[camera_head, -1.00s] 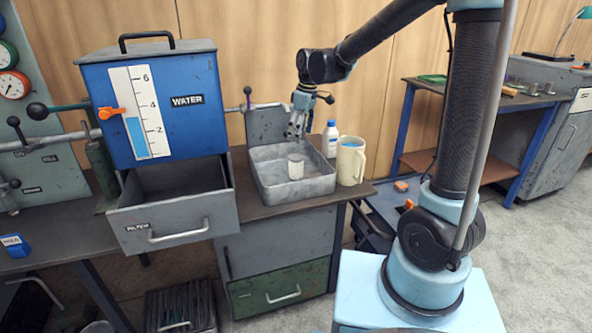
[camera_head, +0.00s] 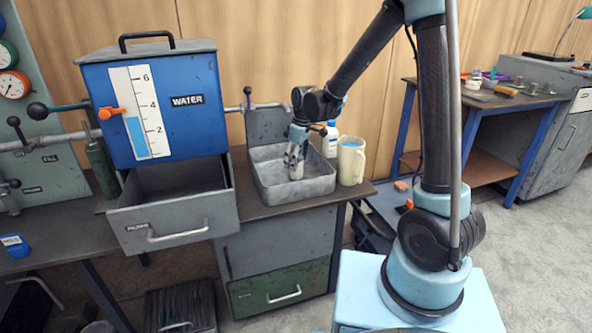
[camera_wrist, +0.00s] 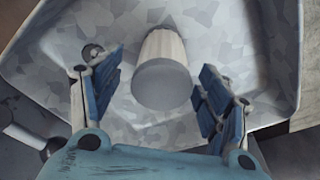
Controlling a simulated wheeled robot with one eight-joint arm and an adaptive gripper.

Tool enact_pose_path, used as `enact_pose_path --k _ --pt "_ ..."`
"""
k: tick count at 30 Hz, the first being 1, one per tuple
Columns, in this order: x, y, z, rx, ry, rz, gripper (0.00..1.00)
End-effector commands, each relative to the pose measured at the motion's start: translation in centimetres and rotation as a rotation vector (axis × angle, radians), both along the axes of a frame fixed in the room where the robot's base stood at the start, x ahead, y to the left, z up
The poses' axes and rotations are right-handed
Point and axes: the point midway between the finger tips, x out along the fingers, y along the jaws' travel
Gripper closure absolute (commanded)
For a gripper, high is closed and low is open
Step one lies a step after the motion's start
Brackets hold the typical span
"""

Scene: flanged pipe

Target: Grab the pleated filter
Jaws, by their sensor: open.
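The pleated filter (camera_wrist: 162,70) is a short white cylinder with a ribbed side and a smooth grey end. It stands in the grey metal basin (camera_head: 318,186) on the bench. In the wrist view it lies between and just beyond the two blue-padded fingers of my gripper (camera_wrist: 160,98), with a gap on each side. My gripper is open and holds nothing. In the head view my gripper (camera_head: 294,164) reaches down into the basin and hides most of the filter.
A beige jug (camera_head: 351,161) and a white bottle (camera_head: 330,139) stand right of the basin. The blue water tank (camera_head: 180,115) and an open grey drawer (camera_head: 175,222) are on the left. The basin walls surround my gripper closely.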

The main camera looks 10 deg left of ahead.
Motion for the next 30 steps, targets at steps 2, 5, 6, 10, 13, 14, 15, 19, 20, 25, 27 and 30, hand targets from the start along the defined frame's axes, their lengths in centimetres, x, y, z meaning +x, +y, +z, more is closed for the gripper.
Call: enact_pose_path --k 2,5,6,10,13,14,15,19,20,25,27,30 --pt "0.0 0.2 -1.1 0.0 0.0 0.0 0.3" --pt "0.0 0.4 -2.3 0.0 0.0 0.0 0.3" --pt "0.0 0.5 -2.6 0.0 0.0 0.0 0.3" --pt "0.0 0.6 -3.4 0.0 0.0 0.0 0.3" --pt "0.0 0.6 -3.6 0.0 0.0 0.0 0.3" --pt "0.0 0.6 -3.6 0.0 0.0 0.0 0.3" --pt "0.0 0.6 -3.6 0.0 0.0 0.0 0.3" --pt "0.0 0.6 -3.6 0.0 0.0 0.0 0.32" --pt "0.0 0.6 -3.6 0.0 0.0 0.0 0.39" --pt "0.0 0.6 -3.6 0.0 0.0 0.0 0.78" --pt "0.0 0.6 -3.6 0.0 0.0 0.0 0.8" --pt "0.0 0.6 -3.5 0.0 0.0 0.0 0.84"
